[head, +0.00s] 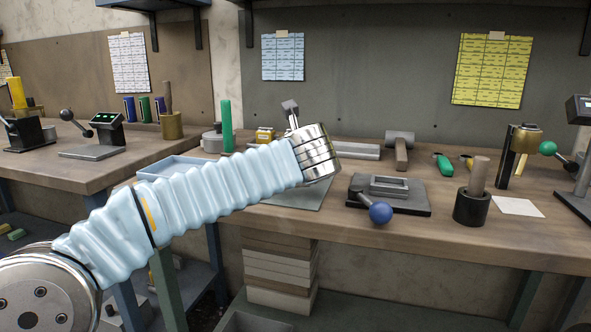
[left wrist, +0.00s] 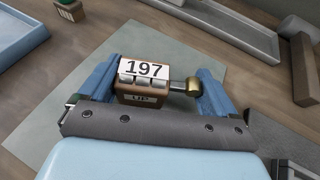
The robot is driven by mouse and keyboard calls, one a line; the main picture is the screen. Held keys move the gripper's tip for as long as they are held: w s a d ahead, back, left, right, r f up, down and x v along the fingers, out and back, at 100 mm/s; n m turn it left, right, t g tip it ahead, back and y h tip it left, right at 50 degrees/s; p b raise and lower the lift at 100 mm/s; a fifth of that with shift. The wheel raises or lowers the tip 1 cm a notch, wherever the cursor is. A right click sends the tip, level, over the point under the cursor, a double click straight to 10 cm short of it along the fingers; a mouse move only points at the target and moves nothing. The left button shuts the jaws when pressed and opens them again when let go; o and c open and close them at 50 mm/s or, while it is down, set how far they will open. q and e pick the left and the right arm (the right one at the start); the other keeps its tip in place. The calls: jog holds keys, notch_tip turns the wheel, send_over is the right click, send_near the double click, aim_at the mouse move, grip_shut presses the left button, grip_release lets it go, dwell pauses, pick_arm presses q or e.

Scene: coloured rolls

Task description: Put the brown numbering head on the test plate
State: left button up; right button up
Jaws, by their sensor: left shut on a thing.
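The brown numbering head (left wrist: 147,99), with a white 197 label, a marking reading UP and a brass knob on its right, is between the blue fingers of my left gripper (left wrist: 158,82) in the left wrist view. The gripper is shut on it. A flat grey-green plate (left wrist: 66,110) lies below; I cannot tell whether the head touches it. The plate also shows in the head view (head: 312,194), partly behind my left arm. There the gripper and numbering head are hidden behind my wrist. My right gripper is not in view.
A blue tray (head: 172,167) lies left of the plate. A grey tray (head: 355,151) and a hammer (head: 398,141) lie behind. A dark fixture (head: 390,206) with a blue ball knob (head: 380,213) stands right. A black holder (head: 471,208) is farther right.

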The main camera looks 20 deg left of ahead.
pick_arm(q)
jog(key=shift+f, duration=0.1)
jog(key=shift+f, duration=0.15)
jog(key=o, duration=0.8)
jog(key=shift+r, duration=0.3)
jog(key=v, duration=1.2)
jog(key=shift+f, duration=0.15)
